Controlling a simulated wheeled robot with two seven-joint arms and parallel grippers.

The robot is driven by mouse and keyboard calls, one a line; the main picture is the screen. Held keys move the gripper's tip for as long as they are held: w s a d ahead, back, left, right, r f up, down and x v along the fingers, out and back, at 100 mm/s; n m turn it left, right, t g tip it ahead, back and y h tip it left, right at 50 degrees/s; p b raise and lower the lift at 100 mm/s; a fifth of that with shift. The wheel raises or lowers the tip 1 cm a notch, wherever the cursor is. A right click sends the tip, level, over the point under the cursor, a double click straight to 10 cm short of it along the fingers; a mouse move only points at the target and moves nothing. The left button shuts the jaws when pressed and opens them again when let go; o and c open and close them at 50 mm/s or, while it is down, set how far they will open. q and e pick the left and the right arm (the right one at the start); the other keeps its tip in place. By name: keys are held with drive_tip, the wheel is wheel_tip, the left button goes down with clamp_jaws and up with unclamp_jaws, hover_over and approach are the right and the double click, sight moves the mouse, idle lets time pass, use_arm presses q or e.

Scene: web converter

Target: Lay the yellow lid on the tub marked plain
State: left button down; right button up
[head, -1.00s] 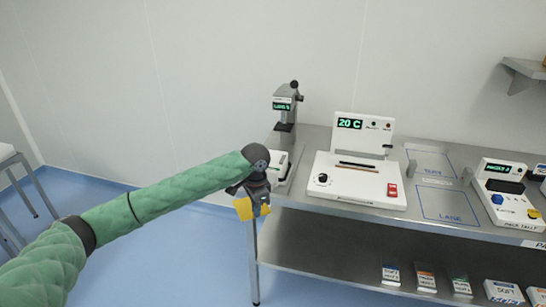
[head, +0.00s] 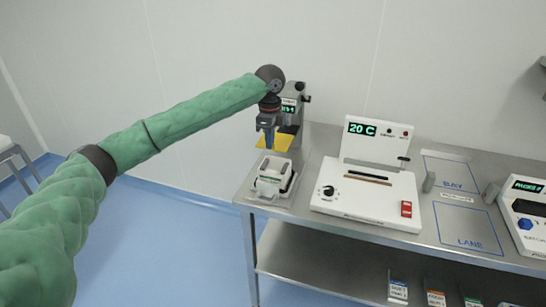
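The yellow lid (head: 283,143) is in my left gripper (head: 268,144), which is shut on it. The lid is held roughly flat in the air, over the left end of the steel bench and in front of the post of a grey device. A white item with a dark side (head: 272,180) sits on the bench below the lid, clearly apart from it; I cannot tell what it is. I can read no tub marked plain. My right gripper is not in view.
The grey device (head: 292,104) with a green display stands behind the lid. A white machine reading 20 C (head: 366,190) stands to the right. Blue-outlined BAY (head: 452,170) and LANE (head: 468,228) areas look clear. Small boxes (head: 398,290) stand on the lower shelf.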

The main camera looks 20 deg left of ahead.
use_arm(q)
wheel_tip(320, 180, down, 4)
drive_tip(key=shift+w+r+p, duration=0.1)
drive_tip(key=shift+r+p, duration=0.05)
drive_tip(key=shift+p, duration=0.4)
wheel_tip(320, 180, down, 4)
drive_tip(key=shift+r+p, duration=0.15)
drive_tip(key=shift+p, duration=0.5)
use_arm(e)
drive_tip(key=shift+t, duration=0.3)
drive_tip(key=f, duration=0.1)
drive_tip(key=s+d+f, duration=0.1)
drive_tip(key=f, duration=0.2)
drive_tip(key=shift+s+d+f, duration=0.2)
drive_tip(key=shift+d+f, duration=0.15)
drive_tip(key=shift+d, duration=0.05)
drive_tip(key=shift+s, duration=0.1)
use_arm(q)
drive_tip(key=shift+f, duration=0.45)
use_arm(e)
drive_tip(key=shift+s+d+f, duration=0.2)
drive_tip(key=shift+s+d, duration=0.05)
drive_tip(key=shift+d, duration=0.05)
